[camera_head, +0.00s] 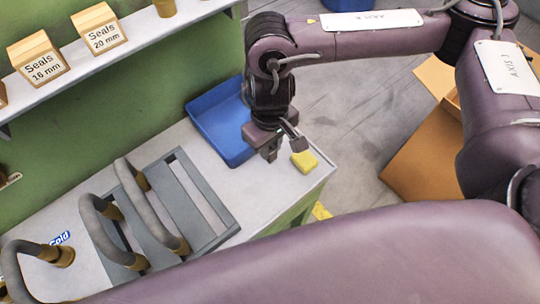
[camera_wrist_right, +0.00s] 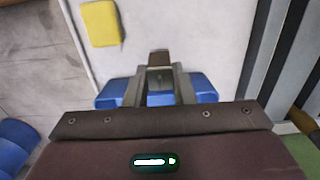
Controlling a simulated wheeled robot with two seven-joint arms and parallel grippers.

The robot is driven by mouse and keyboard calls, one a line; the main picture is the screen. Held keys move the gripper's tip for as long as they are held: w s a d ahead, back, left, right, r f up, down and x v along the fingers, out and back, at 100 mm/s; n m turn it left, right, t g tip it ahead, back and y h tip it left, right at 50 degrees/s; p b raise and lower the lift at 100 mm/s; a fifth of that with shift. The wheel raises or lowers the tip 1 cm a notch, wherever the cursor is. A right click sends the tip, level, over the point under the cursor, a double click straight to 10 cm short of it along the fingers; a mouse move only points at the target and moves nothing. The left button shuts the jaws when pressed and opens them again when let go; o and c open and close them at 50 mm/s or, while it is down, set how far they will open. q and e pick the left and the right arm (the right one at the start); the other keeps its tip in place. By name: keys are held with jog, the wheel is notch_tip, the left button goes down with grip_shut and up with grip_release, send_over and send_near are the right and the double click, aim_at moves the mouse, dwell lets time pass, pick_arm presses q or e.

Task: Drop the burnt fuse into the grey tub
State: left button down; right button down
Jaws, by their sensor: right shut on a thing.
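My right gripper (camera_head: 283,150) hangs over the right end of the white worktop, between the blue tray and a yellow block. In the right wrist view its fingers (camera_wrist_right: 159,72) are close together, shut on a small brown thing (camera_wrist_right: 159,57) at their tips. It is mostly hidden, and I cannot tell whether it is the burnt fuse. No grey tub can be made out in either view. My left gripper is not in view.
The blue tray (camera_head: 216,128) lies beside the gripper, against the green wall. The yellow block (camera_head: 304,161) is near the worktop's right edge. A grey rack (camera_head: 205,192) and several bent hoses (camera_head: 138,200) stand at left. Boxes of seals (camera_head: 99,29) sit on a shelf.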

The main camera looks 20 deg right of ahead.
aim_at(270, 159)
jog(key=shift+f+b, duration=0.35)
jog(key=shift+f, duration=2.6)
jog(key=shift+f, duration=0.15)
jog(key=c, duration=1.2)
grip_release()
jog(key=shift+c, duration=0.2)
